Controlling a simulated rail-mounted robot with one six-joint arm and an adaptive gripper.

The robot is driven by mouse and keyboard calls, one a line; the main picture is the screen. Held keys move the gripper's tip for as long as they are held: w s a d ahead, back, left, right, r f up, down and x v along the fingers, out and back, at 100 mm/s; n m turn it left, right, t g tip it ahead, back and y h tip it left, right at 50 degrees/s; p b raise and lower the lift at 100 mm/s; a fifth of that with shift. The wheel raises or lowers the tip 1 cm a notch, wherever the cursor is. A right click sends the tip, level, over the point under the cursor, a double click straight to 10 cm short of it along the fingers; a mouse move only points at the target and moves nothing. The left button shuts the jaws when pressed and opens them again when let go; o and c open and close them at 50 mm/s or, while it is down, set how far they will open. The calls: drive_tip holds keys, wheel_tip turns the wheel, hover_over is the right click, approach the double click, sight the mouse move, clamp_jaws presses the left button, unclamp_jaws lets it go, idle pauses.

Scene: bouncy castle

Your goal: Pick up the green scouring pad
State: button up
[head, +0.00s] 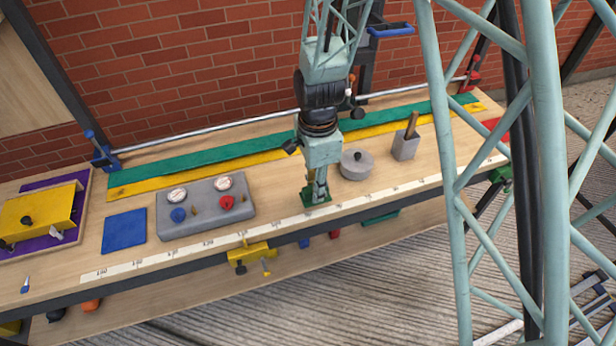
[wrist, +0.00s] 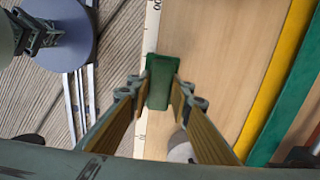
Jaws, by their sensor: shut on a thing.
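The green scouring pad (wrist: 162,80) is a small dark green block in the wrist view. It sits between the fingertips of my gripper (wrist: 162,88), which is shut on it from both sides. In the head view my gripper (head: 318,188) points down over the front part of the workbench, and the green pad (head: 317,198) shows at its tips, close to the white measuring strip. I cannot tell whether the pad touches the bench top. The fingers hide part of the pad in the head view.
The workbench (head: 290,185) holds a grey gauge box (head: 205,210), a blue square (head: 124,231), a round grey lidded pot (head: 357,166) and a grey block with a wooden handle (head: 406,146). A yellow clamp (head: 251,254) grips the front edge. Green and yellow strips run behind.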

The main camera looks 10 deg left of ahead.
drive_tip(key=s+d, duration=0.4)
drive_tip(key=s, duration=0.1)
drive_tip(key=shift+s+d+r, duration=0.3)
drive_tip(key=shift+r, duration=0.05)
idle(0.3)
